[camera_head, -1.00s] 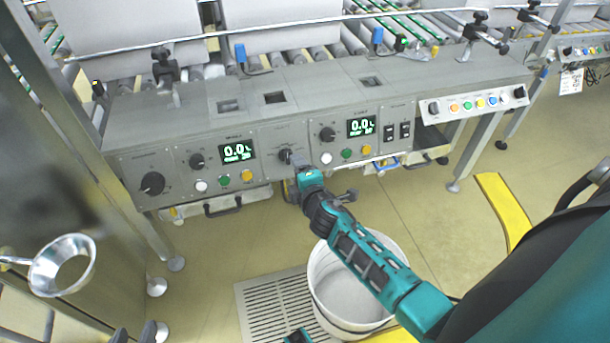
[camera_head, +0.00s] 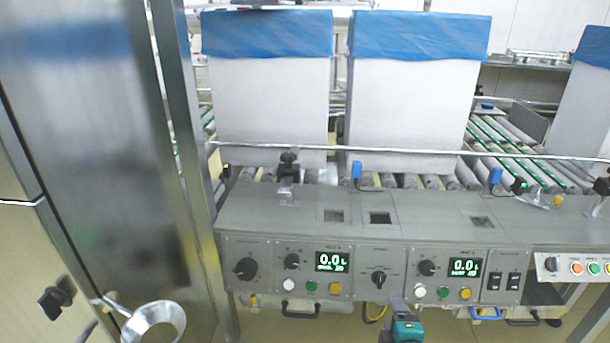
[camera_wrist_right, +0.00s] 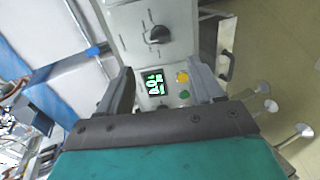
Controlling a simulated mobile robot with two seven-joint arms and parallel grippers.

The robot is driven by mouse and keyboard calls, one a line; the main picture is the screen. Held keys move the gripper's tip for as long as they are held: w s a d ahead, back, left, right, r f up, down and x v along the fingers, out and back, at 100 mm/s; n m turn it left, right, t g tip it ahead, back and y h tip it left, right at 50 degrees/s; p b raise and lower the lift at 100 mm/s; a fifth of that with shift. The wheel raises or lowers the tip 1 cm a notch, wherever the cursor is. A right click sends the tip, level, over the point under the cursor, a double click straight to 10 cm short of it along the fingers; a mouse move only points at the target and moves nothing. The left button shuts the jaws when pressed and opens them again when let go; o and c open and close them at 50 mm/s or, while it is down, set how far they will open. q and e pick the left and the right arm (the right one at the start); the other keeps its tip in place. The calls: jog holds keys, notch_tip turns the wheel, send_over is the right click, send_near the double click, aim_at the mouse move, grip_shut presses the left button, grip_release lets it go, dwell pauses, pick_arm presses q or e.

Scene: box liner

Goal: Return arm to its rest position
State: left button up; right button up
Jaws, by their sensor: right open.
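My right gripper (camera_head: 398,314) shows at the bottom of the head view, its teal body cut off by the frame edge. It is in front of and below the control panel (camera_head: 335,262), apart from the black middle knob (camera_head: 378,279). In the right wrist view the two dark fingers of the right gripper (camera_wrist_right: 165,90) are spread with nothing between them. Through the gap I see the green-lit display (camera_wrist_right: 154,86) and a yellow button (camera_wrist_right: 183,77). My left gripper is not in view.
Two white boxes with blue liners (camera_head: 268,95) (camera_head: 415,90) stand on the roller conveyor behind the panel. A tall steel cabinet (camera_head: 100,150) stands at the left. A guard rail (camera_head: 400,151) runs above the panel.

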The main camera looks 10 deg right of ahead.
jog(key=s+a+r+m+g+y, duration=0.25)
jog(key=s+a+m+y, duration=0.35)
jog(key=s+a+m, duration=0.7)
pick_arm(q)
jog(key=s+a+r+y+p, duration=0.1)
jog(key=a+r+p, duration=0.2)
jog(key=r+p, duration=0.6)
jog(key=p, duration=0.5)
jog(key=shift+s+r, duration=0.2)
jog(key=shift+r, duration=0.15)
pick_arm(e)
jog(key=s+d+r+h, duration=0.1)
jog(key=s+d+r, duration=0.2)
jog(key=r, duration=0.6)
jog(key=shift+d, duration=0.65)
